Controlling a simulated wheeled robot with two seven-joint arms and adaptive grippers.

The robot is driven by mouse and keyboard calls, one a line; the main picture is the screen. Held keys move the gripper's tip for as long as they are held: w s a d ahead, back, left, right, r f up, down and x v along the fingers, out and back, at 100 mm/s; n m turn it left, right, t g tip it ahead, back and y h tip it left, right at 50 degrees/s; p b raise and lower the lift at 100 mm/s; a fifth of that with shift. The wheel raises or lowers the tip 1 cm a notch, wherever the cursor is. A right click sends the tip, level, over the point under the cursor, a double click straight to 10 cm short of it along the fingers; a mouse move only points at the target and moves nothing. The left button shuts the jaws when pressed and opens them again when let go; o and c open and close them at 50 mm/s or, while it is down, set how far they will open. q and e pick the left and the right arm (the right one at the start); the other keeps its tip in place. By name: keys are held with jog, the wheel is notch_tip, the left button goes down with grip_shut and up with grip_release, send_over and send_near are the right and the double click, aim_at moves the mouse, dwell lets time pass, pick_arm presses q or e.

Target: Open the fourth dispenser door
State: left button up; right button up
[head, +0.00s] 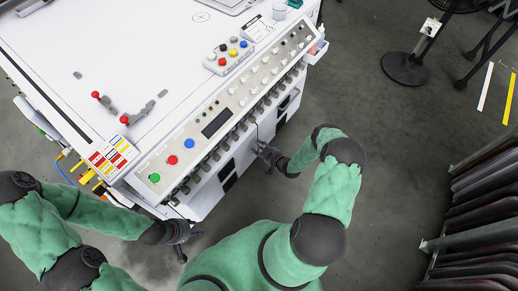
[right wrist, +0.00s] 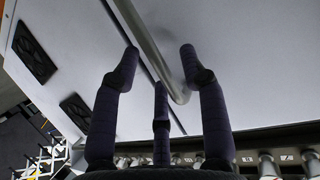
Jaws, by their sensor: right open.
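The white machine's front face below the control panel (head: 205,120) carries the doors, seen steeply from above. In the right wrist view a pale door panel (right wrist: 240,60) fills much of the picture, with a dark seam beside a grey bar handle (right wrist: 157,45). My right gripper (head: 266,152) is at this front face. In the right wrist view its fingers (right wrist: 160,50) are spread, with the handle between them and no clear grip on it. The door looks closed. I cannot tell its number in the row. My left gripper (head: 186,247) hangs away from the machine near its front left corner; its opening is unclear.
Black vents (right wrist: 34,52) sit on the face beside the door. A row of knobs (right wrist: 268,165) runs along the panel edge. A fan stand (head: 404,68) and a rack of dark panels (head: 480,210) stand right. Floor between is clear.

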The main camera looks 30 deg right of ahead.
jog(key=shift+w+a+f, duration=0.1)
jog(key=shift+w+f, duration=0.05)
jog(key=shift+w, duration=0.15)
grip_shut()
jog(key=shift+s, duration=0.1)
